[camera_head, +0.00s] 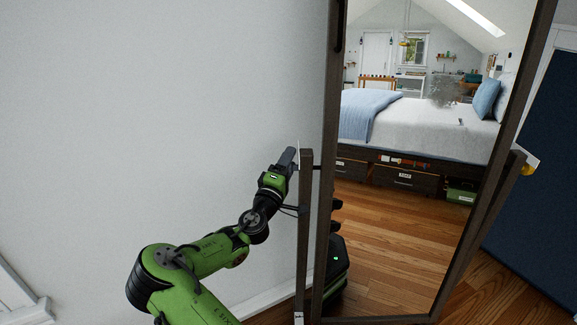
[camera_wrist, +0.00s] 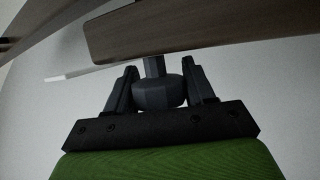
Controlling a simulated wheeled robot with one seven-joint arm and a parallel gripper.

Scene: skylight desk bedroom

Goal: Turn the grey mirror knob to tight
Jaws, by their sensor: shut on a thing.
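The grey mirror knob (camera_wrist: 156,94) sits between the two dark fingers of my gripper (camera_wrist: 161,88) in the wrist view. It is rounded and faceted, with a short shaft running up to the brown frame post. My gripper is shut on the knob. In the head view my gripper (camera_head: 290,160) is at the top of the mirror stand's left post (camera_head: 305,230), and the knob is hidden there. The tall mirror (camera_head: 420,150) has a dark frame and leans tilted in its stand.
A plain white wall (camera_head: 150,100) fills the left side behind my arm. A dark blue panel (camera_head: 540,180) stands right of the mirror. The mirror's right post (camera_head: 490,220) is beyond the glass. The bed and wooden floor show as reflections in the glass.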

